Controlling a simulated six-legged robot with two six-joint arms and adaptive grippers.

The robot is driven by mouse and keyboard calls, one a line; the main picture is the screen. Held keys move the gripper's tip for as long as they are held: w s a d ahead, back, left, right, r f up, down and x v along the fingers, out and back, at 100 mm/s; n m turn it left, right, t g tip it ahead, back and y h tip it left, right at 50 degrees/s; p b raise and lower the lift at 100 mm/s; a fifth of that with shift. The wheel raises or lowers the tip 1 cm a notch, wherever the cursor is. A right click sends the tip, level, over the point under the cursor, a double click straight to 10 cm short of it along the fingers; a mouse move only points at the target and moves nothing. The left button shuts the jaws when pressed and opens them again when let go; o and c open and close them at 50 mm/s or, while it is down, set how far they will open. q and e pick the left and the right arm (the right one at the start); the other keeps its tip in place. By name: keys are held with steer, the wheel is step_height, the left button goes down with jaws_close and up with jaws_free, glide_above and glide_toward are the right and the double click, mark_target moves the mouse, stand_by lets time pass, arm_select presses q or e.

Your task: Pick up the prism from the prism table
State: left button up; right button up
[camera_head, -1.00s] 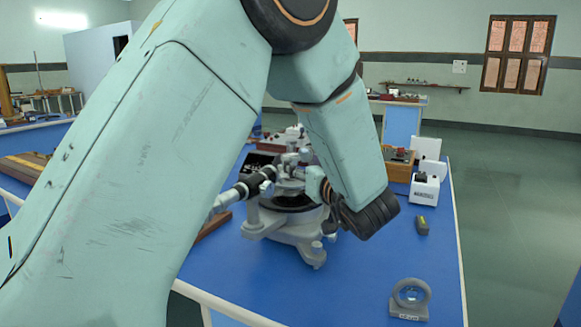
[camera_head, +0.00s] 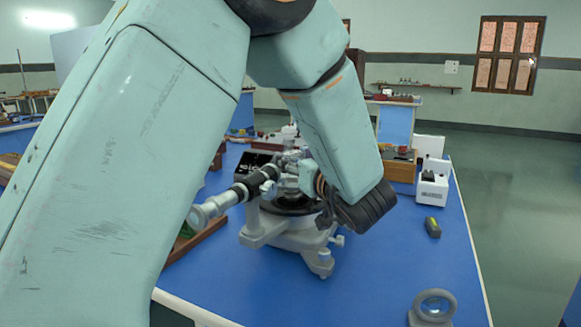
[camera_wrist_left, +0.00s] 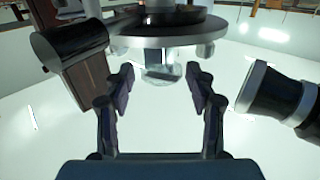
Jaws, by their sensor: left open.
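In the left wrist view, which looks upside down, the clear glass prism (camera_wrist_left: 163,73) sits against the round metal prism table (camera_wrist_left: 165,40). My left gripper (camera_wrist_left: 161,88) is open, its two dark fingers apart, with the prism between and slightly beyond the fingertips. No contact with the prism shows. In the head view, the spectrometer (camera_head: 290,234) stands on the blue bench, and my left wrist hangs at its right side. My arm hides much of it; I cannot make out the prism or fingertips there. My right gripper is not in view.
The spectrometer's tubes flank my left gripper: one dark barrel (camera_wrist_left: 275,97) at right, another (camera_wrist_left: 70,50) at left. On the blue bench (camera_head: 390,270) lie a small dark block (camera_head: 432,228), a round lens in a stand (camera_head: 434,307) and a white box (camera_head: 432,188). The bench's right front is mostly clear.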

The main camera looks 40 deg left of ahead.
arm_select(q)
steer(key=shift+a+r, duration=0.1)
steer(key=shift+a, duration=0.1)
steer(key=shift+s+d+r, duration=0.1)
steer(key=shift+s+r, duration=0.1)
steer(key=shift+r, duration=0.05)
steer(key=shift+w+f, duration=0.15)
steer(key=shift+w, duration=0.05)
steer(key=c, duration=0.4)
steer(key=shift+s, duration=0.15)
steer(key=c, duration=0.4)
steer(key=shift+c, duration=0.8)
